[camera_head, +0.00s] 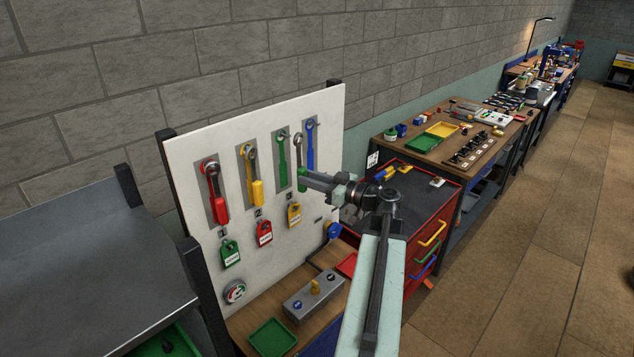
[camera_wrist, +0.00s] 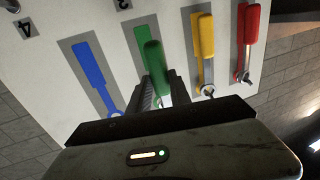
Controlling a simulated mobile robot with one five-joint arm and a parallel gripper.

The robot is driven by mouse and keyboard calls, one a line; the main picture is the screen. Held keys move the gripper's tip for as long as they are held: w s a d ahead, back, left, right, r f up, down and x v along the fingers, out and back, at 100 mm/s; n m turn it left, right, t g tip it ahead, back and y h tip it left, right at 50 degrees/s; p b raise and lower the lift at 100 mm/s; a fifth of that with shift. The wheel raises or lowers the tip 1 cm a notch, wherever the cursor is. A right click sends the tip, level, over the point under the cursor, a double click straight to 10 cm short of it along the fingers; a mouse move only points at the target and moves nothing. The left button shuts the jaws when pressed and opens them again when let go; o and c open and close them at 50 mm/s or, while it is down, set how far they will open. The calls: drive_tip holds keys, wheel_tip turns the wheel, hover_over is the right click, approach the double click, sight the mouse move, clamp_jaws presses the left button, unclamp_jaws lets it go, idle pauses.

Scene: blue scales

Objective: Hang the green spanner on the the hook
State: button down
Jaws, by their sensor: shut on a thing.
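The green spanner (camera_head: 302,179) is upright, its handle gripped by my gripper (camera_head: 306,177) in front of the white board (camera_head: 205,155). Its grey head is up, just right of the green painted spanner shape (camera_head: 284,165) in the head view. A small hook (camera_head: 283,134) sits at the top of that shape; the spanner head looks apart from it. In the upside-down wrist view the green handle (camera_wrist: 154,60) stands between the fingers of my gripper (camera_wrist: 158,92), near the green painted shape (camera_wrist: 141,38). The spanner head is hidden there.
The red spanner (camera_head: 219,205) and yellow spanner (camera_head: 257,190) hang to the left. The blue painted shape (camera_head: 310,150) has no spanner. Padlocks, such as the green one (camera_head: 230,254), hang below. A grey button box (camera_head: 314,294) and green tray (camera_head: 272,337) stand on the bench.

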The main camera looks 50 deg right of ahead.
sight(297, 174)
drive_tip(key=shift+w+d+f, duration=0.15)
drive_tip(key=shift+w, duration=2.3)
drive_tip(key=shift+w+f+b, duration=0.4)
drive_tip(key=shift+b, duration=0.15)
drive_tip(key=c, duration=1.1)
unclamp_jaws()
drive_tip(key=s, duration=0.7)
drive_tip(key=shift+a, duration=0.25)
